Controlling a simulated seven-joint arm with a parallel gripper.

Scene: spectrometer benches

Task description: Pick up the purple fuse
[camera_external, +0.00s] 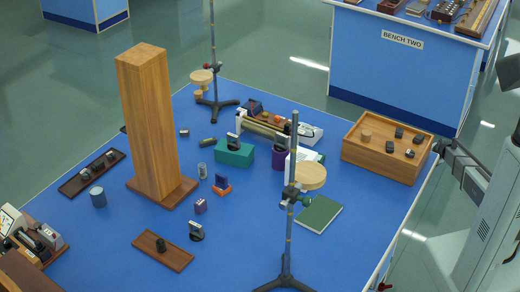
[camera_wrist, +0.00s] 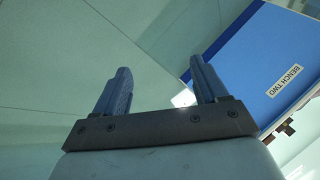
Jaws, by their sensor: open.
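A small purple block (camera_external: 200,206), which looks like the purple fuse, stands on the blue bench top near the middle, right of the tall wooden block's base. It is too small to make out in detail. My gripper (camera_wrist: 160,72) is open and empty in the wrist view, its two fingers wide apart with only floor and another bench behind them. In the external view my arm is at the right edge, beyond the bench, far from the purple block. The purple block is not in the wrist view.
A tall wooden block (camera_external: 148,120) stands left of centre. A stand with a round wooden plate (camera_external: 311,176) rises at front right. A wooden tray (camera_external: 385,163), teal block (camera_external: 234,154), dark green book (camera_external: 319,214) and brown tray (camera_external: 162,251) lie around. Bare blue top lies front centre.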

